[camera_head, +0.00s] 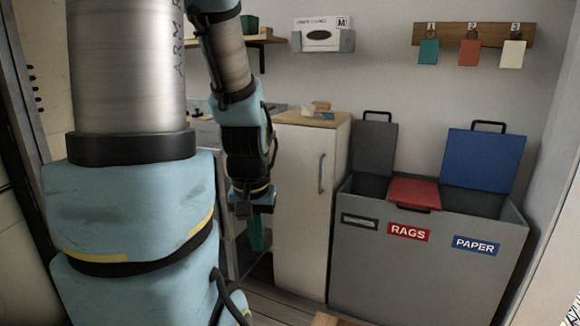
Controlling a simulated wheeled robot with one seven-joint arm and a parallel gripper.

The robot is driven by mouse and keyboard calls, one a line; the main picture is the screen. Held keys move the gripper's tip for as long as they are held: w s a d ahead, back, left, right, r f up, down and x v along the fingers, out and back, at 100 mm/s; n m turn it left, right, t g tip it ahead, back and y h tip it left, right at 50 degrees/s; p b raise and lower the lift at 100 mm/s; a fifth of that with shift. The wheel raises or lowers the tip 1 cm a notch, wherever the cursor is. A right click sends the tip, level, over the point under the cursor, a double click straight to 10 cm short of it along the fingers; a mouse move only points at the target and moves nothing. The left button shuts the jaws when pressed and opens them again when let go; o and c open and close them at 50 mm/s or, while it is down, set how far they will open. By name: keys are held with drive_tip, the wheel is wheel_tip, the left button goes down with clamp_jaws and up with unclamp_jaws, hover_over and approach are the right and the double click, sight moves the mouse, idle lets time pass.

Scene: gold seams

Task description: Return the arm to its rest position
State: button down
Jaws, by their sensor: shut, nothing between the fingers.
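My blue and silver arm fills the left of the head view, with its forearm reaching back and then bending down. My gripper (256,236) hangs at its end, pointing down, in front of the left side of the white cabinet (304,210). Its green fingers look shut and hold nothing that I can see. The fingertips are small and shadowed.
A grey sorting bin (420,275) stands at right. Its grey lid (374,147) and blue lid (484,160) are raised; the red lid (413,190) is down. Tags hang from a wall rack (450,33). A glove box (322,36) is on the wall.

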wheel_tip(320, 180, up, 22)
drive_tip(key=p, duration=1.9)
drive_tip(key=shift+p, duration=0.35)
